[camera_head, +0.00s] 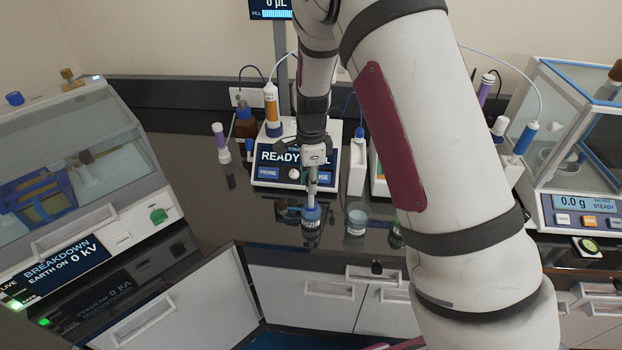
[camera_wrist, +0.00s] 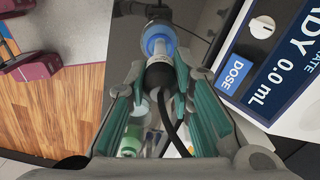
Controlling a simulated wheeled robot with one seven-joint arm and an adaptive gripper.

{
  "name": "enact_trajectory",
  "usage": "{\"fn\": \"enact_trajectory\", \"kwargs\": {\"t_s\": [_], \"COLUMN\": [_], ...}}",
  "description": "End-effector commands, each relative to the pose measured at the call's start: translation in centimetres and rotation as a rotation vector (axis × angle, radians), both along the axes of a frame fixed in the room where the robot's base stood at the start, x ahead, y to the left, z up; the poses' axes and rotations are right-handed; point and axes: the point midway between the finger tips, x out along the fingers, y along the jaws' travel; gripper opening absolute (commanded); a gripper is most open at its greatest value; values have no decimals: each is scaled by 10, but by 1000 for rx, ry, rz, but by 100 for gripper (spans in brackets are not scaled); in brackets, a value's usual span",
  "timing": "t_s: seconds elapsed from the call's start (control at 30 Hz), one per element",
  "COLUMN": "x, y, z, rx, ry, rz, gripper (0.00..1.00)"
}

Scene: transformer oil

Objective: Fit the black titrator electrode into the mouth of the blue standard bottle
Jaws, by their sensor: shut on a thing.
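My gripper (camera_head: 313,160) is low over the dark bench, and its teal-padded fingers (camera_wrist: 159,78) show in the wrist view. It is shut on the black electrode (camera_wrist: 160,71), whose black cable runs back between the fingers. In the head view the electrode's shaft (camera_head: 312,186) points down, roughly upright. The blue standard bottle (camera_head: 311,216) stands directly below; its blue collar (camera_wrist: 158,39) shows just beyond the electrode in the wrist view. The electrode's lower end lines up with the bottle mouth, but the tip is hidden and I cannot tell how deep it sits.
A small clear cup (camera_head: 357,218) stands close right of the bottle. A balance (camera_head: 582,205) is at the right, a breakdown tester (camera_head: 80,190) at the left. The bench front edge is near.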

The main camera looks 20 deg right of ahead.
Motion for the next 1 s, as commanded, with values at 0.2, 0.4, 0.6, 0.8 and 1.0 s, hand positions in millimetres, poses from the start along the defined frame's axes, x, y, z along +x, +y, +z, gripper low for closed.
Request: {"fn": "enact_trajectory", "kwargs": {"t_s": [0.2,0.4,0.6,0.8,1.0], "x": [0,0,0,0,0], "y": [0,0,0,0,0], "z": [-5,-10,-15,-19,-23], "rx": [0,0,0,0,0], "ry": [1,1,1,2,1], "rz": [0,0,0,-1,-1], "gripper": [0,0,0,0,0]}}
